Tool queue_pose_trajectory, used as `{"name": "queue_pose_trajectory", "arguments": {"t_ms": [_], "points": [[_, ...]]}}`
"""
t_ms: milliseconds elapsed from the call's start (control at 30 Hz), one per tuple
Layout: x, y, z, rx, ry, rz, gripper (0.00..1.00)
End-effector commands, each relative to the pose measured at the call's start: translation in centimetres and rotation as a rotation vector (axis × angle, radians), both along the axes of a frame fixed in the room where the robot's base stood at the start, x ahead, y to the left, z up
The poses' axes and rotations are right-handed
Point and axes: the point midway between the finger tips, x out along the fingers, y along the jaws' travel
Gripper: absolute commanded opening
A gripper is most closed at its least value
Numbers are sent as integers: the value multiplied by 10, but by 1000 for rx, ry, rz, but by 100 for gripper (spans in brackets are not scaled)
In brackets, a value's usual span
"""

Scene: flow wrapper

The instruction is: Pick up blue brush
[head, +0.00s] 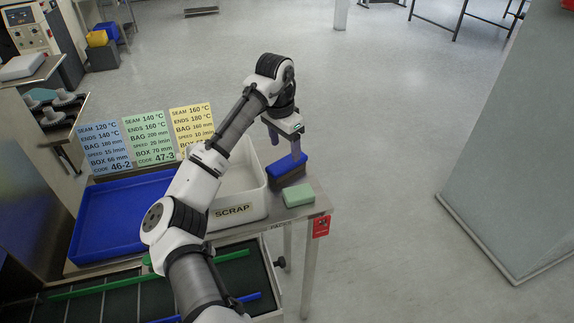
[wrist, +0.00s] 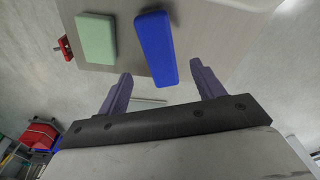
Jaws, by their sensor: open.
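The blue brush (head: 288,164) has a blue top and dark bristles below. It stands at the right end of the table, beside the white scrap bin. In the wrist view the brush (wrist: 157,48) shows as a long blue block, its near end close to the space between the fingers. My gripper (head: 284,148) is above the brush in the head view, fingers pointing down. In the wrist view its two purple fingers (wrist: 162,84) are spread apart, with nothing held between them. I cannot tell whether a finger touches the brush.
A green block (head: 299,195) lies beside the brush near the table corner; it also shows in the wrist view (wrist: 96,38). The white bin marked SCRAP (head: 235,212) and a blue tray (head: 90,252) stand to the left. Settings cards (head: 148,137) stand behind them.

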Motion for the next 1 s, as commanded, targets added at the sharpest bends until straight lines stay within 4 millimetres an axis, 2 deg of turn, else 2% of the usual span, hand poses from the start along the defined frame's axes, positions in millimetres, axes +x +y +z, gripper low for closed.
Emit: {"name": "queue_pose_trajectory", "arguments": {"t_ms": [267, 533, 833, 1000], "points": [[1, -2, -20, -1, 1, -1, 67], [5, -6, -59, -1, 1, 0, 67], [5, -6, -66, 0, -1, -1, 67], [5, -6, -65, 0, -1, -1, 45]]}}
